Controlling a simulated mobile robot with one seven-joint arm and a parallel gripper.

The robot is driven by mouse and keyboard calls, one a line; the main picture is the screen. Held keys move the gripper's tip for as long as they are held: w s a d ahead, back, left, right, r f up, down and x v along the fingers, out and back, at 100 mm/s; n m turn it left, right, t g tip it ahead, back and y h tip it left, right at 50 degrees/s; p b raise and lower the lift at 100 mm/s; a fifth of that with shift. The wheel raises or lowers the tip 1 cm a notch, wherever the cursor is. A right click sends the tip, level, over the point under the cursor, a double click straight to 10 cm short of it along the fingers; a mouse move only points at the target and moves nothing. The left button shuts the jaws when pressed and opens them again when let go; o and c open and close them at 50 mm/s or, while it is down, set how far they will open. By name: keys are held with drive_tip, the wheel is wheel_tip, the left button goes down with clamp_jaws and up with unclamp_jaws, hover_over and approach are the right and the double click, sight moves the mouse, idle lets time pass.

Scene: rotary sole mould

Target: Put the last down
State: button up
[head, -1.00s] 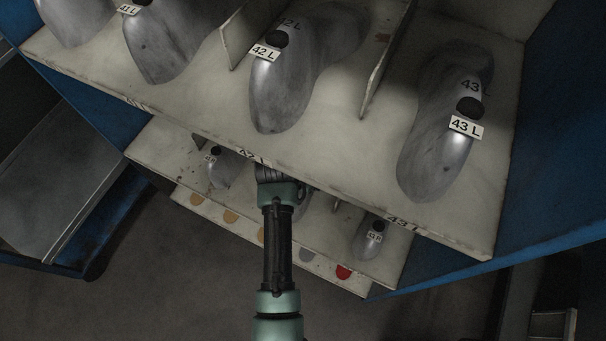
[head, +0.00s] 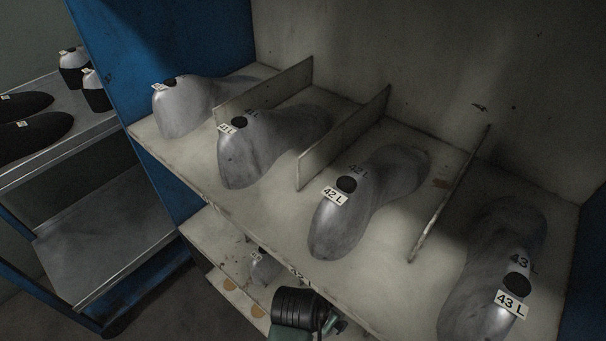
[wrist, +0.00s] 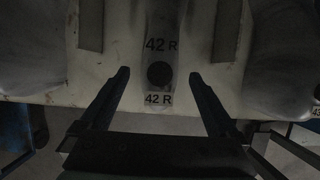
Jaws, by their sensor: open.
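A grey last marked 42 R (wrist: 161,22) stands in a lower-shelf bay in the wrist view, with a dark round hole or plug and a white label facing me. My gripper (wrist: 159,76) is open, with one finger to either side of the last's labelled end. I see a gap on both sides, and nothing is gripped. In the head view only my dark wrist shows at the lower shelf's front; the fingers and this last are hidden under the upper shelf's edge.
The upper shelf (head: 275,245) holds grey left lasts, including 41 L (head: 240,160), 42 L (head: 335,225) and 43 L (head: 480,300), split by thin upright dividers (head: 345,137). Another last (head: 265,268) stands on the lower shelf. A metal rack (head: 95,235) with black shoe-shaped pieces (head: 35,132) stands left.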

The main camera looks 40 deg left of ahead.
drive_tip(key=s+p, duration=0.1)
drive_tip(key=s, duration=0.6)
drive_tip(key=shift+s+p, duration=0.25)
drive_tip(key=shift+p, duration=0.1)
drive_tip(key=shift+a, duration=0.1)
